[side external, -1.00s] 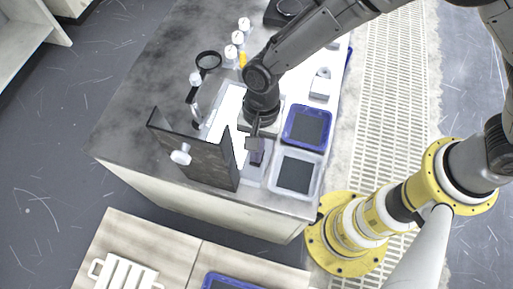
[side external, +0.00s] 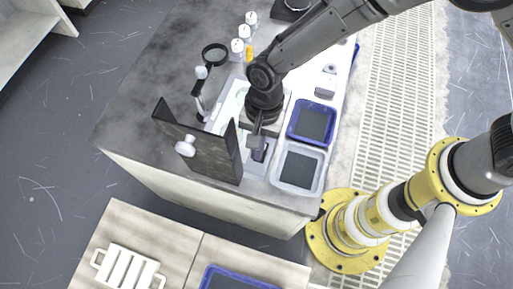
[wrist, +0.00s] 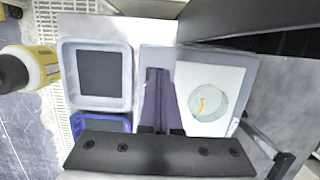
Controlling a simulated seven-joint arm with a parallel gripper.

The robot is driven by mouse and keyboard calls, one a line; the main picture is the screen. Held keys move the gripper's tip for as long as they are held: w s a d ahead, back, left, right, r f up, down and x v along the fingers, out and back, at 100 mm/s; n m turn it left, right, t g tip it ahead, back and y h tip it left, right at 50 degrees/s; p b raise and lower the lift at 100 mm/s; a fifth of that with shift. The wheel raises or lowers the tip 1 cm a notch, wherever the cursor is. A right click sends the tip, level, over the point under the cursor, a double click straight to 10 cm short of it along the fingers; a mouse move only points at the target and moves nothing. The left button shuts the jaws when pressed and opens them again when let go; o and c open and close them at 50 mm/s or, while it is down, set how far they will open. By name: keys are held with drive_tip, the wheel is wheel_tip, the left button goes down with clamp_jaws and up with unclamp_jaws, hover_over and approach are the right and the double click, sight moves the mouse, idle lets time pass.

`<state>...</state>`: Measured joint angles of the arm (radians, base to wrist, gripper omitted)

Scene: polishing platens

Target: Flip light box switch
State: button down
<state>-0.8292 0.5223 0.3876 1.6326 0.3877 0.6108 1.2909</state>
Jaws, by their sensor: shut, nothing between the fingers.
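The light box (wrist: 234,80) lies flat on the dark worktop. Its pale panel (side external: 229,106) carries a round clear disc with an orange mark (wrist: 207,102). My gripper (side external: 256,143) is shut and empty, pointing down over the box's near end beside the panel. In the wrist view, my gripper (wrist: 158,76) is over the grey strip left of the panel, with a dark purple shape around the fingers. The switch cannot be made out there; the fingers hide that spot. Contact cannot be told.
A dark upright screen (side external: 212,157) stands close on the left of my gripper. A white tray (side external: 299,168) and a blue tray (side external: 312,122) lie to the right. A magnifier (side external: 214,53) and several white-capped bottles (side external: 238,46) stand behind.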

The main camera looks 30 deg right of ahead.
drive_tip(key=shift+w+d+f, duration=0.1)
drive_tip(key=shift+d+f, duration=0.55)
drive_tip(key=shift+d, duration=0.15)
drive_tip(key=shift+a+r, duration=0.15)
drive_tip(key=shift+r, duration=0.25)
drive_tip(key=s+a+r, duration=0.2)
drive_tip(key=a+r, duration=0.1)
drive_tip(key=r, duration=1)
drive_tip(key=shift+r, duration=0.25)
drive_tip(key=c, duration=1.4)
unclamp_jaws()
drive_tip(key=shift+a+r, duration=0.1)
drive_tip(key=shift+r, duration=0.1)
drive_tip(key=o, duration=0.8)
drive_tip(key=w+d+f+g+y, duration=0.1)
drive_tip(key=w+d, duration=0.6)
drive_tip(key=d, duration=0.1)
drive_tip(key=shift+w+d, duration=0.3)
drive_tip(key=shift+w, duration=0.05)
drive_tip(key=x, duration=1.4)
drive_tip(key=shift+s+r, duration=0.1)
drive_tip(key=shift+s, duration=0.05)
clamp_jaws()
